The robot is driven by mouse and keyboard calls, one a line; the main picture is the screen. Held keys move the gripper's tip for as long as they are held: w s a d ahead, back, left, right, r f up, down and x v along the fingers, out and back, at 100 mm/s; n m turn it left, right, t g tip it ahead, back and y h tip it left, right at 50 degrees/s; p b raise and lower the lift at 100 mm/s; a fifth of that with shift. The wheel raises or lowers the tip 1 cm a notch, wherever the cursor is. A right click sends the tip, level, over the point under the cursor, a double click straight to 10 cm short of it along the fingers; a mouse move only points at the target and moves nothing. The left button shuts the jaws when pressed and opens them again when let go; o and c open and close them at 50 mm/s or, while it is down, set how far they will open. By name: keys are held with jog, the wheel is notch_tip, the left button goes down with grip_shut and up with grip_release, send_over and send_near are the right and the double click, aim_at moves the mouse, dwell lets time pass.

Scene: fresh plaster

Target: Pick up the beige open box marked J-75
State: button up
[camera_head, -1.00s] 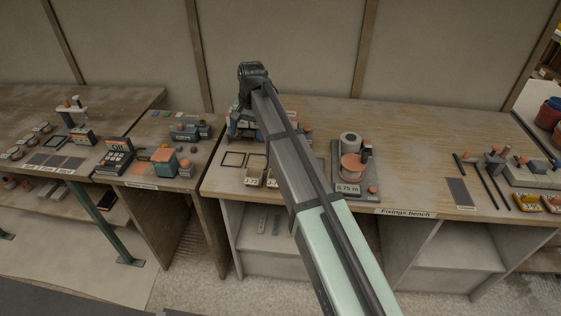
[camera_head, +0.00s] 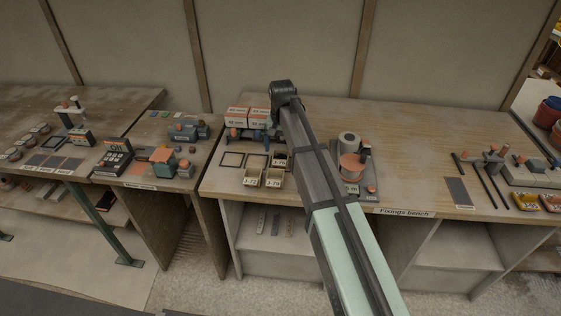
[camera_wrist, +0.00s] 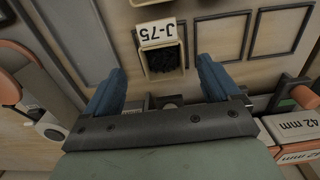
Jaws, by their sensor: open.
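The beige open box marked J-75 (camera_wrist: 158,41) shows in the wrist view, with small dark pieces inside and its white label facing up in the picture. In the head view it is the small box (camera_head: 281,161) beside my arm, partly hidden by it. My gripper (camera_wrist: 160,67) is open, with one blue finger on each side of the box in the picture. The fingers look apart from its walls, and nothing is held. How high they are above the box I cannot tell. In the head view my arm hides most of the gripper.
Boxes J-72 (camera_head: 251,179) and J-79 (camera_head: 273,180) stand at the bench's front edge. Dark square frames (camera_head: 232,159) lie to the left. Several 42 mm cartons (camera_head: 237,114) stand behind. A grey stand with a reel (camera_head: 352,164) is right of my arm.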

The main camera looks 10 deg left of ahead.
aim_at(280, 162)
jog(key=shift+s+a+f, duration=0.1)
jog(key=shift+s+f, duration=0.05)
jog(key=shift+f, duration=1.3)
jog(key=shift+s+a+f, duration=0.1)
jog(key=shift+s+f, duration=0.05)
jog(key=shift+f, duration=1.25)
jog(key=c, duration=1.1)
jog(key=shift+r, duration=0.1)
